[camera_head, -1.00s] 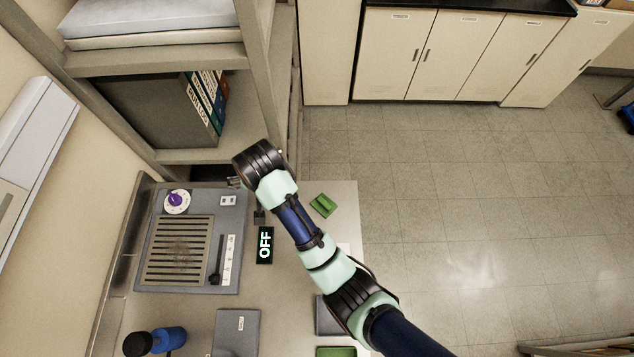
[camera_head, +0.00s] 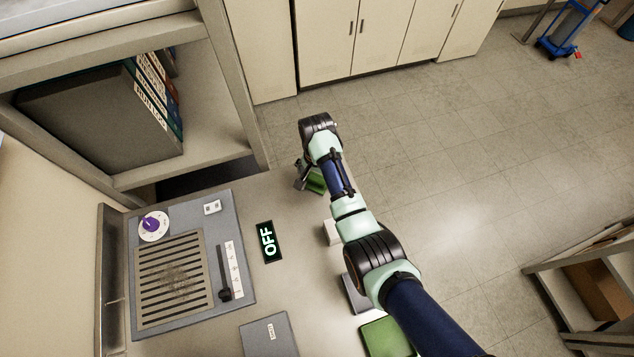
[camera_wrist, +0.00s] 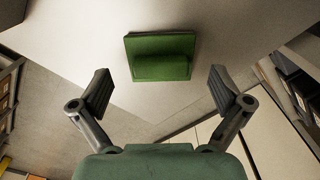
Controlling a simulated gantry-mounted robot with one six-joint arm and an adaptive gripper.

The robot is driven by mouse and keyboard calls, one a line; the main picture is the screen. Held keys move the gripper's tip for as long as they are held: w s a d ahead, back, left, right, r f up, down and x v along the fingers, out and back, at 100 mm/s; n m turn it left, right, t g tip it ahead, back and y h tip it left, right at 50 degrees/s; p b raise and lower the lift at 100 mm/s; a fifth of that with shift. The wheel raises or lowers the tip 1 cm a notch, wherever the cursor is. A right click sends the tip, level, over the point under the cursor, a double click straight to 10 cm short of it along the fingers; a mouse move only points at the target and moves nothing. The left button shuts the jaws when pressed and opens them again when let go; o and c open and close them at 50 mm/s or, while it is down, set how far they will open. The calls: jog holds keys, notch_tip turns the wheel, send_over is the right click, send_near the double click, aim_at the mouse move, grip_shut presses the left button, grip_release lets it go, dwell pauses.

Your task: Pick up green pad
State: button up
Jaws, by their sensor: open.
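The green pad (camera_wrist: 160,57) lies on the pale bench top near its edge. In the wrist view it is a green rectangular plate with a raised block on it, just beyond and between my open fingertips. In the head view the green pad (camera_head: 316,182) is partly hidden by my wrist. My gripper (camera_wrist: 158,88) is open and empty, with a finger to each side of the pad's line and no contact visible. In the head view my gripper (camera_head: 303,178) is mostly hidden behind my wrist, beside the pad.
A grey instrument (camera_head: 233,255) with a purple knob (camera_head: 153,224) and a slotted plate stands left. An OFF sign (camera_head: 268,242) lies right of it. A grey box (camera_head: 268,338) and a larger green object (camera_head: 384,338) are at the front. A shelf with binders (camera_head: 158,85) stands behind.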

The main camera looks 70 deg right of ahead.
aim_at(317, 179)
notch_tip(317, 179, down, 2)
jog(key=c, duration=1.3)
jog(key=shift+f, duration=0.15)
jog(key=shift+c, duration=1)
notch_tip(317, 179, up, 20)
jog(key=p, duration=0.9)
jog(key=shift+r, duration=0.25)
